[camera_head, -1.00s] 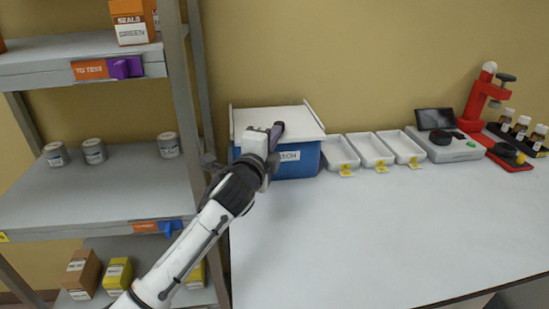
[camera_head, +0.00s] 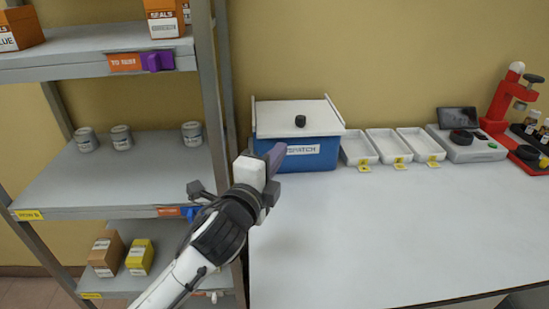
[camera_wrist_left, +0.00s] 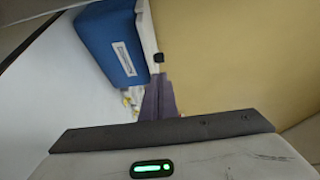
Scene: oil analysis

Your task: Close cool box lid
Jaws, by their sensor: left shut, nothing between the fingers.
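The blue cool box (camera_head: 310,156) stands at the back left of the white table, with a label on its front that reads in part "PATCH". My left gripper (camera_head: 277,158) is in front of the box's left front, apart from the lid, shut and empty. Its purple-grey fingers (camera_wrist_left: 158,98) are together. My right gripper is not in view.
Three white trays (camera_head: 358,149) with yellow tags stand right of the box. A scale (camera_head: 466,144) and a red press (camera_head: 508,105) stand further right. A grey shelf (camera_head: 120,178) with cans and boxes is close on the left. The table's front is clear.

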